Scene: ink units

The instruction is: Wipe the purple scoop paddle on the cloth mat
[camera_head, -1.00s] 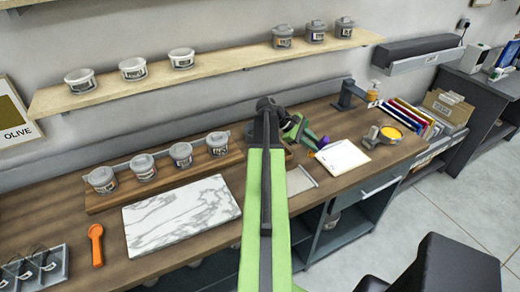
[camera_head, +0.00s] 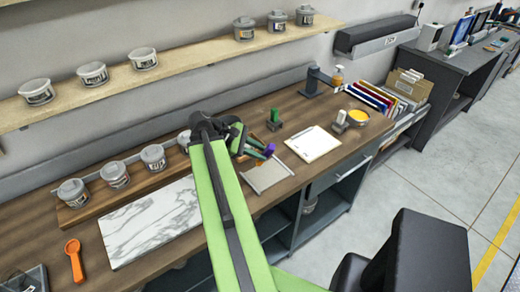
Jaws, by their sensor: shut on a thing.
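My gripper (camera_head: 256,148) is at the end of my green arm, above the wooden counter. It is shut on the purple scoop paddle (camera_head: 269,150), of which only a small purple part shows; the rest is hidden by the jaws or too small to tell. A flat, light grey square with darker edges (camera_head: 268,177), which looks like the cloth mat, lies on the counter near the front edge. The purple part shows just beyond the mat's far edge in the picture. I cannot tell its height or whether it touches anything.
A white sheet (camera_head: 313,145) lies right of the mat. A green upright piece (camera_head: 273,119) stands behind. A yellow-filled bowl (camera_head: 357,118) is farther right. A marble slab (camera_head: 150,222), lidded tubs (camera_head: 153,157) and an orange scoop (camera_head: 74,259) are on the left.

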